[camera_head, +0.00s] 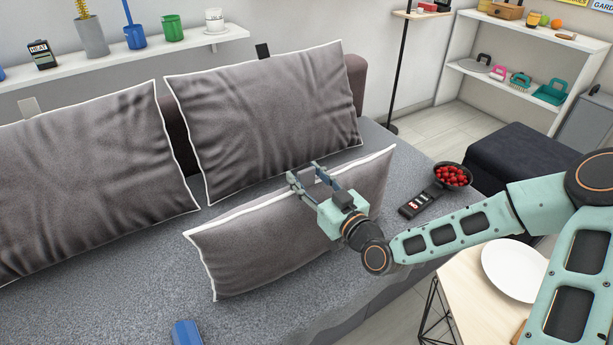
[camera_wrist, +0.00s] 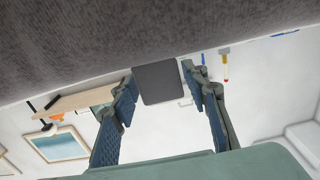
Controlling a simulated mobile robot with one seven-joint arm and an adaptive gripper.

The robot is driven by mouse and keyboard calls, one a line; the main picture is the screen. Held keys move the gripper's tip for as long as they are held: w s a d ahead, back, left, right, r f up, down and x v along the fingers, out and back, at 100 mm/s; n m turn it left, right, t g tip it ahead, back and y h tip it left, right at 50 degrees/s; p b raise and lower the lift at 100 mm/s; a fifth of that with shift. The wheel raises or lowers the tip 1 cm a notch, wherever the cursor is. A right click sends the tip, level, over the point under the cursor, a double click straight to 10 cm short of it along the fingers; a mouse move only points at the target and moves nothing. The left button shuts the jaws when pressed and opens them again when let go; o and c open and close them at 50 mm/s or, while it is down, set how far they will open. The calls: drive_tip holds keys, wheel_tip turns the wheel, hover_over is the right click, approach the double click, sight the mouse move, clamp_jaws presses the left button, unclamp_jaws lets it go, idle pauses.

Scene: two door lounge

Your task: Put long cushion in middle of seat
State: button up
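The long cushion (camera_head: 265,247), grey with white piping, stands on its long edge, tilted, on the grey sofa seat (camera_head: 100,285) in the head view. My gripper (camera_head: 308,175) is over its upper edge, with its fingers pointing towards the sofa back. My gripper and wrist hide part of the long cushion's upper edge.
Two larger grey cushions (camera_head: 85,180) (camera_head: 265,120) lean against the sofa back. A remote (camera_head: 419,201) and a bowl of red fruit (camera_head: 453,176) are at the right. A blue object (camera_head: 186,333) lies at the front. A table with a white plate (camera_head: 515,270) stands front right.

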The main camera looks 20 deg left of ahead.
drive_tip(key=shift+o, duration=0.7)
drive_tip(key=shift+r, duration=0.25)
drive_tip(key=p+v, duration=0.2)
drive_tip(key=v, duration=1)
drive_tip(key=shift+f, duration=0.1)
